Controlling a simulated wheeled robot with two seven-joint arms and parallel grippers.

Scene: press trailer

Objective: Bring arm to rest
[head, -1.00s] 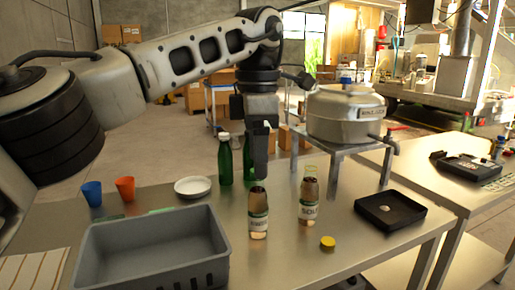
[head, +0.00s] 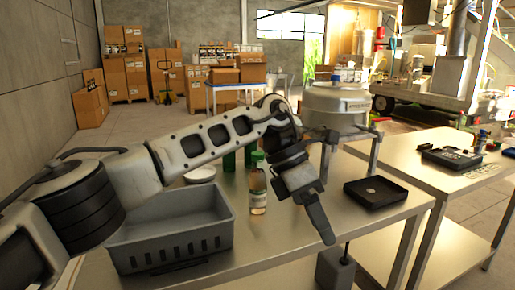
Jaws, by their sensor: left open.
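My left arm reaches in from the left across the table. Its gripper (head: 320,224) points down and to the right, above the table's front part, and holds nothing that I can see. The gap between its fingers is hard to make out from this side. A small clear bottle (head: 258,188) with a pale label stands upright on the table, just left of the gripper and apart from it. My right gripper is not in view.
A grey crate (head: 172,243) stands left of the bottle, partly behind my arm. Green bottles (head: 229,161) and a white dish (head: 201,174) are behind. A black tray (head: 376,192) lies right of the gripper. A metal pot (head: 336,104) stands at the back.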

